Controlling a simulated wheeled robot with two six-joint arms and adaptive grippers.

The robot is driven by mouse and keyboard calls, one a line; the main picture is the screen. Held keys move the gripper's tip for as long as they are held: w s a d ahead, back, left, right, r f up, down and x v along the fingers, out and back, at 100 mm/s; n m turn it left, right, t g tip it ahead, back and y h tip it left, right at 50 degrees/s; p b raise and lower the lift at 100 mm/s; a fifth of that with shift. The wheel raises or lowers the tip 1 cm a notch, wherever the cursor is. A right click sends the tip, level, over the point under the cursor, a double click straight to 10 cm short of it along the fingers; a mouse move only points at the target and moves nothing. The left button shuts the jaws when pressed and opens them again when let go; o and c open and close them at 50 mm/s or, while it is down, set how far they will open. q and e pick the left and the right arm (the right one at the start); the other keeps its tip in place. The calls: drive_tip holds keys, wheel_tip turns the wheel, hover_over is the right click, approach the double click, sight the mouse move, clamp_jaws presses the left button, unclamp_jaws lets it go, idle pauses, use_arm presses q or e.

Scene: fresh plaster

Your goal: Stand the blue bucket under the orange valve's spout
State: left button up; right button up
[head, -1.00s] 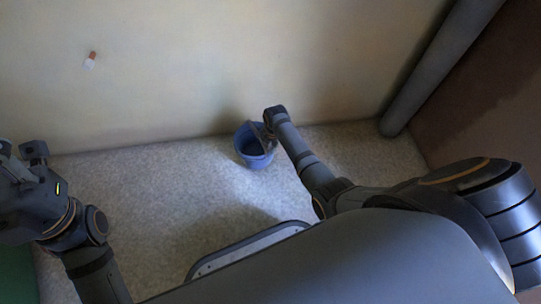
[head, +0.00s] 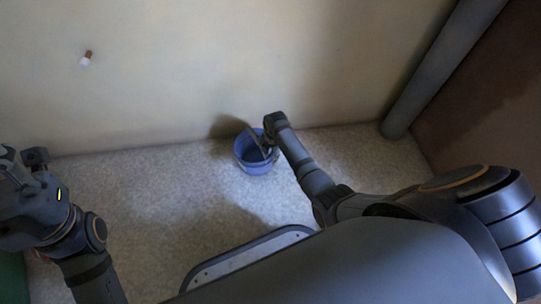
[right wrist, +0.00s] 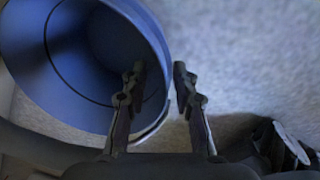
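The blue bucket (head: 243,160) stands upright or nearly so on the speckled floor, close to the plaster wall. Its mouth fills the upper left of the right wrist view (right wrist: 30,45). The small orange valve (head: 89,54), with a whitish lower part, is on the wall at the upper left, well left of the bucket. My right gripper (head: 269,146) is at the bucket's right rim. In the right wrist view its fingers (right wrist: 160,82) are apart, one over the bucket's inside and one outside the rim. My left gripper (head: 22,160) is at the left edge, fingers apart and empty.
A thick grey pipe (head: 440,70) slants along the wall corner at the right. A dark brown surface (head: 490,110) lies beyond it. The floor (head: 140,180) left of the bucket is clear along the wall. A green thing (head: 10,275) shows at the lower left edge.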

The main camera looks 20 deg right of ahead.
wheel_tip(320, 180, up, 12)
drive_tip(key=p, duration=0.7)
drive_tip(key=shift+s+d+p, duration=0.25)
drive_tip(key=shift+s+p, duration=0.15)
drive_tip(key=shift+s, duration=0.05)
drive_tip(key=shift+w+r, duration=0.1)
